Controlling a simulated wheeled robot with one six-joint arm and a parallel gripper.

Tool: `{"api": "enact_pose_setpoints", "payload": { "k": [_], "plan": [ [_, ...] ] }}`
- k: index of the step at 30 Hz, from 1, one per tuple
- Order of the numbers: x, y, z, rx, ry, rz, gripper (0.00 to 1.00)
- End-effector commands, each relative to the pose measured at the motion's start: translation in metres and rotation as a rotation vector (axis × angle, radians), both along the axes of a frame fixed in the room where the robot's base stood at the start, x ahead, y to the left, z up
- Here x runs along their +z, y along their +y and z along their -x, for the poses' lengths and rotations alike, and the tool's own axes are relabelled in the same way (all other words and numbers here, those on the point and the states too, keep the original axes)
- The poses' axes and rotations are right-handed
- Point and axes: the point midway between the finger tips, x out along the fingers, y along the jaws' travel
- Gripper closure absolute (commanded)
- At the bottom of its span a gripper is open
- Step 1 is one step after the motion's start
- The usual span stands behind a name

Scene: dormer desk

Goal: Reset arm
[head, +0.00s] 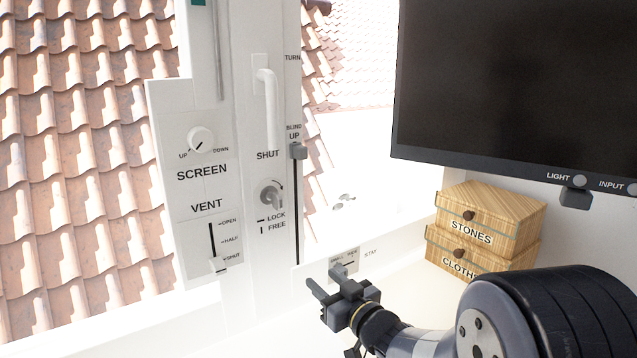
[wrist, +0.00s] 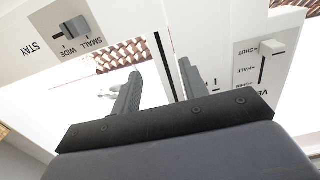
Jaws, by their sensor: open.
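My gripper (head: 326,281) is in the lower middle of the head view, at the end of my arm, which comes in from the lower right. Its two dark fingers are apart with nothing between them. They point up and left towards the window frame. In the wrist view my gripper (wrist: 160,70) also shows its fingers spread and empty. The STAY slider plate (head: 350,257) is just behind the fingers in the head view, partly covered. In the wrist view the STAY slider (wrist: 75,28) is at the upper left, clear of the fingers. I cannot tell the exact gap to it.
The window frame carries a screen knob (head: 201,138), a vent slider (head: 218,264), a white handle (head: 267,105), a lock knob (head: 271,192) and a blind slider (head: 298,151). Two wooden boxes (head: 490,219) are stacked at the right, below a dark monitor (head: 515,80).

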Motion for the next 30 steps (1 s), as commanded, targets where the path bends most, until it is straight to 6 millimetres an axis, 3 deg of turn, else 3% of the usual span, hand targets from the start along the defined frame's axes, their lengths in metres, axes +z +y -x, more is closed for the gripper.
{"api": "enact_pose_setpoints", "payload": {
  "k": [9, 23, 30],
  "plan": [
    [0.000, -0.020, 0.029, 0.000, -0.001, -0.001, 0.58],
    [0.001, -0.022, 0.032, -0.002, -0.002, 0.000, 0.58],
    [0.015, -0.029, 0.036, -0.043, -0.025, 0.007, 0.58]
  ]
}}
